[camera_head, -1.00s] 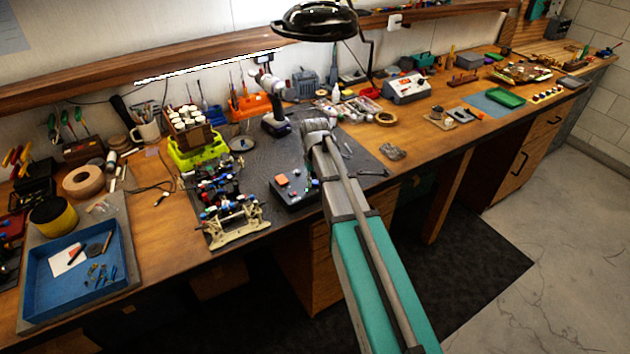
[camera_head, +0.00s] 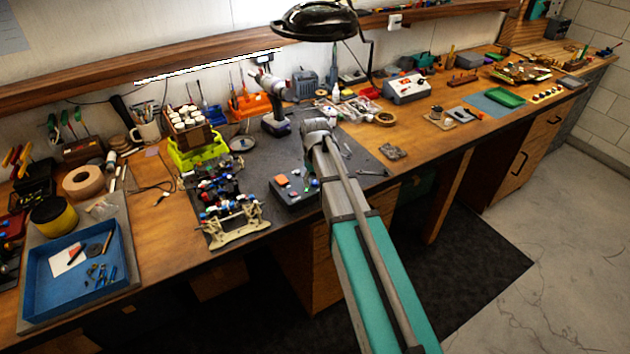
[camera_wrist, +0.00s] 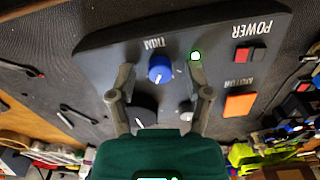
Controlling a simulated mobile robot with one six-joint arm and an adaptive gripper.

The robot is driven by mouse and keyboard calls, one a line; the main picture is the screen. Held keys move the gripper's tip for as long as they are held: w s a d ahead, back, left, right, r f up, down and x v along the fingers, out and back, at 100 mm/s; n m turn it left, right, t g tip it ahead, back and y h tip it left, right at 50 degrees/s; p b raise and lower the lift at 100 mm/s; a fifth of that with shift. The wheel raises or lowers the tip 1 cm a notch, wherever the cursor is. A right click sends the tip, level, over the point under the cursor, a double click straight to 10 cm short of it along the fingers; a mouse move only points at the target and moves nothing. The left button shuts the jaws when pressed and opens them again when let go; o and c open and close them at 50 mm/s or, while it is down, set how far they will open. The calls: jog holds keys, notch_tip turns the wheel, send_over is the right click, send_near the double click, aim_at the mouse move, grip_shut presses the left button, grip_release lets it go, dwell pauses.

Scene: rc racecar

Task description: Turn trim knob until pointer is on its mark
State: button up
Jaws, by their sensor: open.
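The blue trim knob (camera_wrist: 160,69) shows in the wrist view on a dark control box (camera_wrist: 105,52), below the upside-down TRIM lettering. Its white pointer line runs toward the bottom of the picture, slightly left. I cannot make out its mark. My gripper (camera_wrist: 158,76) is open, with one finger on each side of the knob and visible gaps between. A larger black knob (camera_wrist: 143,115) with a white line sits between the fingers, closer to the palm. In the head view the control box (camera_head: 294,196) lies at the bench's front, partly beside my arm; my fingertips are hidden there.
A green lamp (camera_wrist: 196,56) glows by the right finger. An orange button (camera_wrist: 240,104) and a red switch (camera_wrist: 243,55) are on the same panel. A metal toggle (camera_wrist: 186,112) stands near the right finger. The car chassis (camera_head: 232,222) lies left of the box.

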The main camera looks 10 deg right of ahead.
aim_at(315, 182)
jog(key=n, duration=0.4)
jog(key=shift+r+n, duration=0.2)
jog(key=shift+n, duration=0.2)
notch_tip(315, 182, up, 14)
jog(key=p, duration=1.4)
jog(key=s+f+m+b, duration=0.7)
jog(key=s+f+b, duration=1.2)
jog(key=shift+s+a+f, duration=0.25)
jog(key=shift+s, duration=0.1)
dwell(2.9)
